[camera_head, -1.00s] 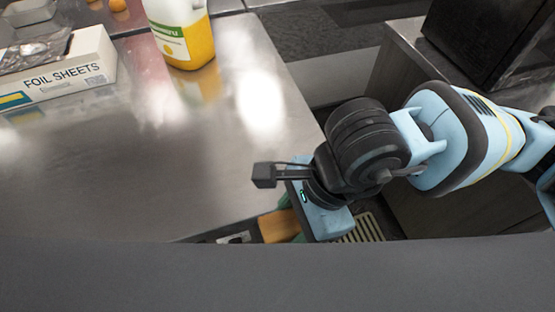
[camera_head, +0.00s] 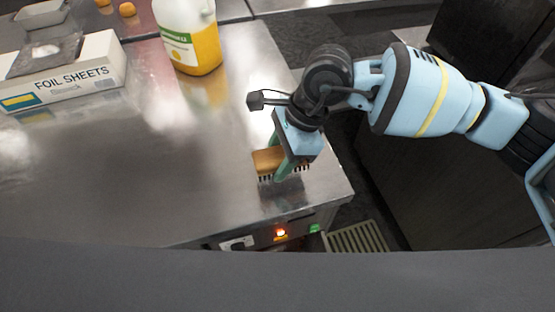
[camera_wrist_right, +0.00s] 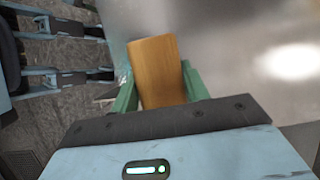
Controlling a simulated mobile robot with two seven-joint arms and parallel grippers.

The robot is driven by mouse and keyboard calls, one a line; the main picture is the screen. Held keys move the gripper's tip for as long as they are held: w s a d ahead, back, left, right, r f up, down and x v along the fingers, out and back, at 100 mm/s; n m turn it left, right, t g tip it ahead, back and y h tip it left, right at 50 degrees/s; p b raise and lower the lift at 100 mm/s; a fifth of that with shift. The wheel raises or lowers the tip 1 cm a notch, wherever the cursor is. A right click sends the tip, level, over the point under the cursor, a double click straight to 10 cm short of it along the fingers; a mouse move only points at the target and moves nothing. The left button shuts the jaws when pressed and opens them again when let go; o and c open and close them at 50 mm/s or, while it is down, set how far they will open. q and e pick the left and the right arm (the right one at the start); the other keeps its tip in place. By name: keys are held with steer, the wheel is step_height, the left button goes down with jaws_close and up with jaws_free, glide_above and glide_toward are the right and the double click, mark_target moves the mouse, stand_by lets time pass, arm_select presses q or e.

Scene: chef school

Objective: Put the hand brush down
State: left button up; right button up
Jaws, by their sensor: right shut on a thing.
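The hand brush (camera_head: 268,161) has an orange-brown wooden back and dark bristles pointing down. My right gripper (camera_head: 282,164) is shut on it, with green fingers on either side of the wood. The brush is over the right front part of the steel counter (camera_head: 170,175); I cannot tell whether the bristles touch the top. In the right wrist view the wooden back (camera_wrist_right: 158,72) sits between the green fingers (camera_wrist_right: 160,90), and its bristles are hidden. My left gripper is not in view.
A foil sheets box (camera_head: 70,75) stands at the back left, with a grey tray (camera_head: 42,14) behind it. A jug of yellow liquid (camera_head: 190,40) stands at the back. The middle of the counter is clear. Its right edge drops to the floor.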

mark_target(277, 163)
steer(key=shift+w, duration=0.45)
steer(key=shift+w+a+f, duration=0.1)
steer(key=shift+w+f, duration=0.1)
step_height(277, 163, down, 3)
steer(key=shift+f, duration=0.1)
steer(key=shift+f, duration=0.15)
steer(key=o, duration=1)
